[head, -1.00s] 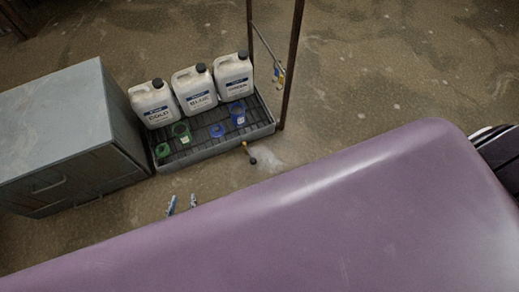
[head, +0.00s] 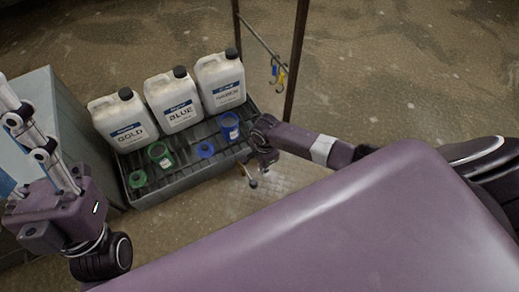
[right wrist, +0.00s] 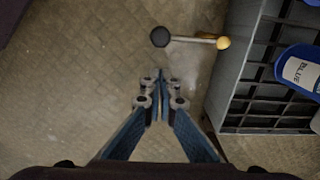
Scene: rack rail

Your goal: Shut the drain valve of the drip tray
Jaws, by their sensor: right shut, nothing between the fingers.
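The dark drip tray (head: 190,185) stands on the floor in the head view, and its grey wall shows at the right of the right wrist view (right wrist: 232,75). Its drain valve (head: 249,177) has a brass-coloured body at the tray's side. In the right wrist view the valve's lever (right wrist: 190,40) points straight out from the tray wall, ending in a black knob (right wrist: 160,37). My right gripper (right wrist: 160,78) is shut and empty, its tips apart from the lever in the picture. My left gripper (head: 32,135) is at the far left; its fingertips are not clear.
White jugs labelled GOLD (head: 125,122), BLUE (head: 174,103) and a third (head: 221,85) stand on the tray, with green and blue cups in front. A rack post (head: 297,60) rises behind. A grey cabinet (head: 70,125) is at the left. Open floor lies right of the tray.

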